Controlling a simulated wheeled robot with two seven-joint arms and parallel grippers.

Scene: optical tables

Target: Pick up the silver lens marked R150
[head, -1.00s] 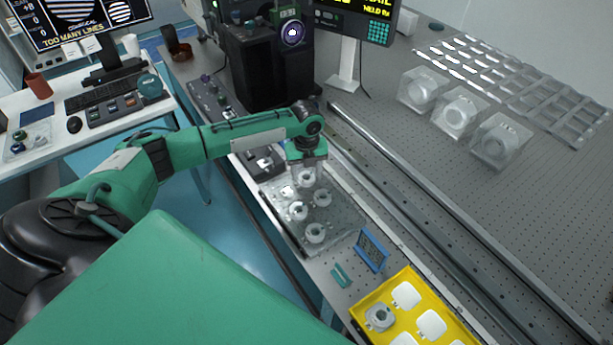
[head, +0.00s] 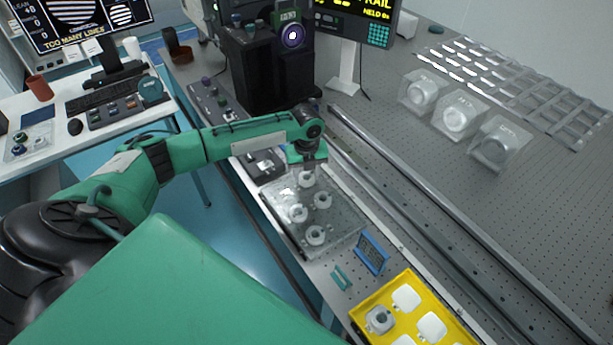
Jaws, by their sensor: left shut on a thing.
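My left gripper (head: 308,172) points down over the far end of a clear tray (head: 338,240). It is shut on a silver ring-shaped lens (head: 307,180); whether the lens still touches the tray I cannot tell. Several similar silver lenses sit in the tray: one at the left (head: 298,213), one at the right (head: 322,201) and one at the near end (head: 316,235). The markings on the lenses are too small to read, so I cannot tell which is R150. My right gripper is not in view.
A yellow tray (head: 357,312) with white pads and one grey mount stands nearer. A small blue-framed stand (head: 372,253) and a teal piece (head: 341,278) lie between the trays. A long rail (head: 430,219) runs along the right. Three clear boxed holders (head: 501,146) stand beyond it.

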